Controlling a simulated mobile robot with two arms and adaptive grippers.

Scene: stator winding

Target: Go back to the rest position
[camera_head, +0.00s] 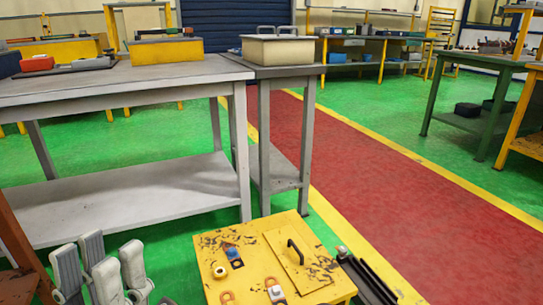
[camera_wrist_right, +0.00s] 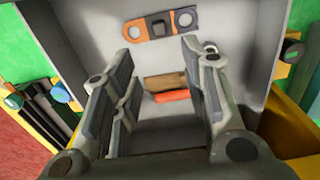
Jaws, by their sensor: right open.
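My left gripper (camera_head: 100,272) is at the lower left of the head view, with its grey fingers pointing up. A gap shows between the fingers and nothing is seen in it. It is in front of the grey table and lower than the tabletop. My right gripper (camera_wrist_right: 160,95) shows only in the right wrist view. Its grey fingers are spread wide apart, with no object held between them. The right gripper does not show in the head view.
A grey table (camera_head: 140,80) with a lower shelf stands ahead at the left. A beige box (camera_head: 277,50) with handles is on the narrower table beside it. A green table (camera_head: 450,65) stands far right. The red walkway (camera_head: 390,190) is clear.

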